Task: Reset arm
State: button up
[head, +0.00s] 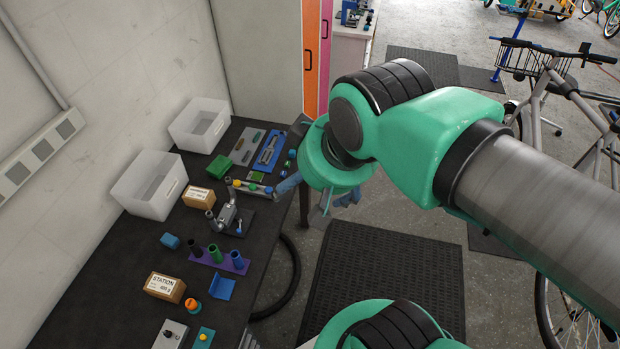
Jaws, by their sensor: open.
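My arm reaches in from the right, with green and black joints and a grey tube link, and bends down beside the table's right edge. My gripper (305,197) is mostly hidden behind the green joint; only small bluish-grey parts show below and left of it. It is open, and I see nothing held in it. It is near the edge of the dark worktable (262,262), and its height above the table is hard to tell.
On the table are two white bins (150,186) (201,124), cardboard boxes (165,287) (199,197), a purple holder with tubes (217,260), a clamp fixture (229,217) and a blue tray (268,151). A bicycle (547,90) stands right. Black mats (385,272) cover the floor between.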

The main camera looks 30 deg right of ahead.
notch_tip(320, 180, down, 11)
jog(key=b, duration=1.1)
jog(key=shift+o, duration=0.5)
jog(key=shift+r, duration=0.1)
dwell(0.5)
jog(key=shift+o, duration=0.9)
